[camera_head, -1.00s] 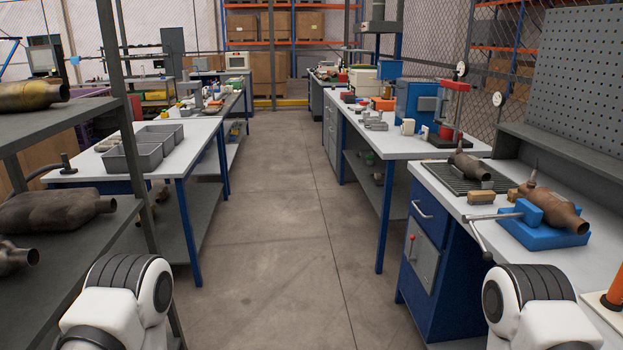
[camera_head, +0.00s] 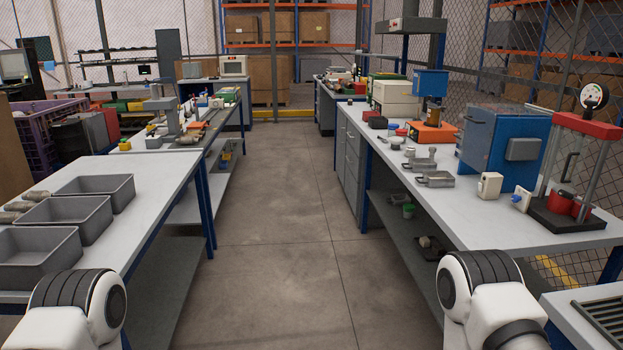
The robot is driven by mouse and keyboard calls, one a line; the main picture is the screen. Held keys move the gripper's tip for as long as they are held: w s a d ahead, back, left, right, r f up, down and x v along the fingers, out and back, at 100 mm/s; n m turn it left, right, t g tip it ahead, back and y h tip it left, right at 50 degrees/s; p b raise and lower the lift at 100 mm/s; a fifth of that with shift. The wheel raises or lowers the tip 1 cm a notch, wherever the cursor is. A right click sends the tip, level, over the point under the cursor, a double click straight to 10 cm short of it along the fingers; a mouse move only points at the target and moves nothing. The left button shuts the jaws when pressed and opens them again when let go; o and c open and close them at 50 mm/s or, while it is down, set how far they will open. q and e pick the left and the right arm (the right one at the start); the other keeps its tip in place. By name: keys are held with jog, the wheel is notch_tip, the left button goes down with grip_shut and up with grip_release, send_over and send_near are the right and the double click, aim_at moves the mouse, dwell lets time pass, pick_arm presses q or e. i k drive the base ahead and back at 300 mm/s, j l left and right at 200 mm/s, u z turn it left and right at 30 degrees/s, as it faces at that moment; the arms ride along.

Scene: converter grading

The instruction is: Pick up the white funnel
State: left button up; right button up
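I cannot make out a white funnel among the objects in view. Small white and blue items (camera_head: 396,141) on the right workbench (camera_head: 455,222) are too small to identify. A white block-like item (camera_head: 490,186) and a white item with a blue knob (camera_head: 521,199) stand nearer on the same bench. Only the white and black upper parts of my two arms show at the bottom left and bottom right. Neither gripper is in view.
A clear concrete aisle (camera_head: 283,240) runs ahead between the benches. The left table (camera_head: 150,190) holds grey bins (camera_head: 66,221). The right bench carries a blue cabinet (camera_head: 503,140) and a red press (camera_head: 588,125). Shelving with boxes stands at the back.

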aim_at(396, 143)
jog(key=i, duration=0.75)
jog(key=i+l+u, duration=0.15)
jog(key=i, duration=1.4)
jog(key=i+j+z, duration=0.6)
jog(key=i, duration=0.2)
jog(key=j+z, duration=0.2)
jog(key=z, duration=0.2)
jog(key=j+z, duration=0.15)
jog(key=z, duration=0.25)
jog(key=k+j+z, duration=0.15)
jog(key=z, duration=0.2)
jog(key=j+z, duration=0.15)
jog(key=z, duration=0.25)
jog(key=k, duration=0.05)
